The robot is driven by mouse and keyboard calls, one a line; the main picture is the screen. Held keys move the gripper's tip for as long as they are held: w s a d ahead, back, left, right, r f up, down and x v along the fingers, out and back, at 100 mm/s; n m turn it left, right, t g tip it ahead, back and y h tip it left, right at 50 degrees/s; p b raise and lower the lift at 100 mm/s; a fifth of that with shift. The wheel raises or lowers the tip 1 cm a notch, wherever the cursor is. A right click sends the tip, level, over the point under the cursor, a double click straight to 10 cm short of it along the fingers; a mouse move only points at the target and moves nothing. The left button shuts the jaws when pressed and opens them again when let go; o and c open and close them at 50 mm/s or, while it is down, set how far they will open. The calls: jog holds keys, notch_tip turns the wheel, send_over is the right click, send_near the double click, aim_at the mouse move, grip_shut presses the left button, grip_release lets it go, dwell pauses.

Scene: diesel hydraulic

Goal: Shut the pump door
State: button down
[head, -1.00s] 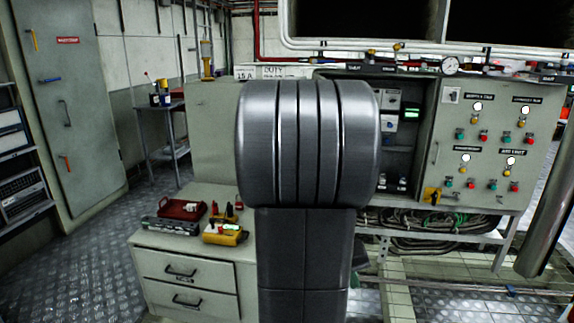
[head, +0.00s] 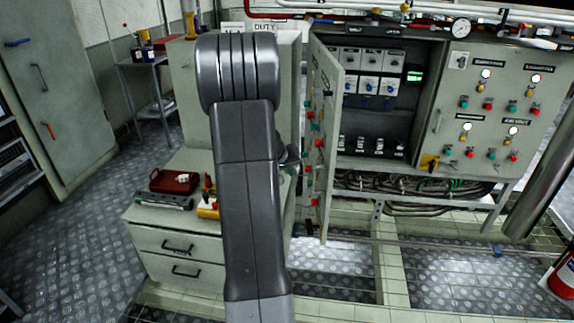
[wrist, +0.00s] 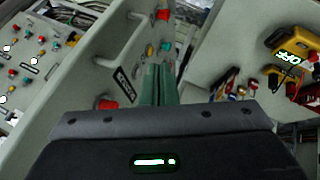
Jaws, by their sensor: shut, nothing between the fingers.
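The pump door (head: 320,125) stands swung open at the left side of the grey control cabinet in the head view, seen nearly edge-on, with red, green and yellow buttons on its face. In the wrist view the door (wrist: 108,75) fills the middle left as a slanted grey panel with a handle and red buttons. My gripper (wrist: 158,84) is shut and empty, its greenish fingers close beside the door's face; contact cannot be told. In the head view my gripper (head: 291,158) is mostly hidden behind my arm, just left of the door.
The cabinet's open bay (head: 375,105) shows breakers and a green display. The right control panel (head: 490,105) is closed. A drawer unit (head: 180,250) with a red case (head: 174,181) and yellow meter (head: 208,208) stands left of the door. Cables hang below the cabinet.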

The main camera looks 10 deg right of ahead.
jog(key=w+d+f+p, duration=0.1)
jog(key=w+d+f, duration=0.1)
jog(key=d+f, duration=0.2)
jog(key=shift+w+d, duration=0.3)
jog(key=shift+d, duration=0.75)
